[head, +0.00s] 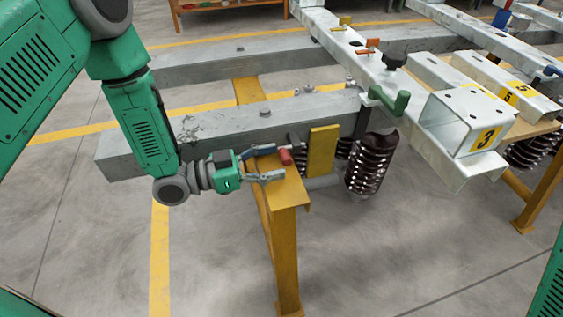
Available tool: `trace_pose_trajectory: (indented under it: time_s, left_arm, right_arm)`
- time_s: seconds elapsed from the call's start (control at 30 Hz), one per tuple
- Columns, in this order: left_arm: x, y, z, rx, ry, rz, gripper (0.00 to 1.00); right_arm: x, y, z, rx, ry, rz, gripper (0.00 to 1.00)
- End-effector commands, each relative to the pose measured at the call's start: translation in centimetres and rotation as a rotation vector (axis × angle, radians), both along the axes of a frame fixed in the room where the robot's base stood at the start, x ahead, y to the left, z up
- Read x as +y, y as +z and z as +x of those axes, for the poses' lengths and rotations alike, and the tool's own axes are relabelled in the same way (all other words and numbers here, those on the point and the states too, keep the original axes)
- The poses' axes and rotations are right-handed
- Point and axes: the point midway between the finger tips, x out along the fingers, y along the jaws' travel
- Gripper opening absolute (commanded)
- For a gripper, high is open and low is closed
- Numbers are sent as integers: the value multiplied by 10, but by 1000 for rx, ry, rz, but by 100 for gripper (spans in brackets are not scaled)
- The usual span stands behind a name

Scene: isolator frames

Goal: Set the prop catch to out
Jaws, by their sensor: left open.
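A small red knob (285,157), which looks like the handle of the prop catch, sits at the top of the yellow post, beside an upright yellow plate (322,150). No in or out marking on it can be made out. My left gripper (275,162) reaches in from the left at the knob's height. Its two fingers are apart, with the knob at or just beyond their tips; I cannot tell whether they touch it. My right gripper is outside the view.
A grey beam (230,125) runs behind the gripper. Dark coil springs (369,165) and a green handle (391,101) stand to the right. A metal block marked 3 (462,122) sits farther right. The yellow post (286,250) stands below; floor left is open.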

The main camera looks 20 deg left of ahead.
Motion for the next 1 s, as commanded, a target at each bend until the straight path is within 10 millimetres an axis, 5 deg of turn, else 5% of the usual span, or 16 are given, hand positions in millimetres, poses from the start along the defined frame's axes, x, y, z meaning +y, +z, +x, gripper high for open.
trace_pose_trajectory:
  time_s: [0.5,0.67,1.0]
  left_arm:
    - [-18,1,12,0,1,0,55]
    - [-18,0,12,1,-1,-1,2]
    - [-11,1,3,4,-7,-1,0]
  right_arm:
    - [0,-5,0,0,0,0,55]
    - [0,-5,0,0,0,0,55]
    - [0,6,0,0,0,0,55]
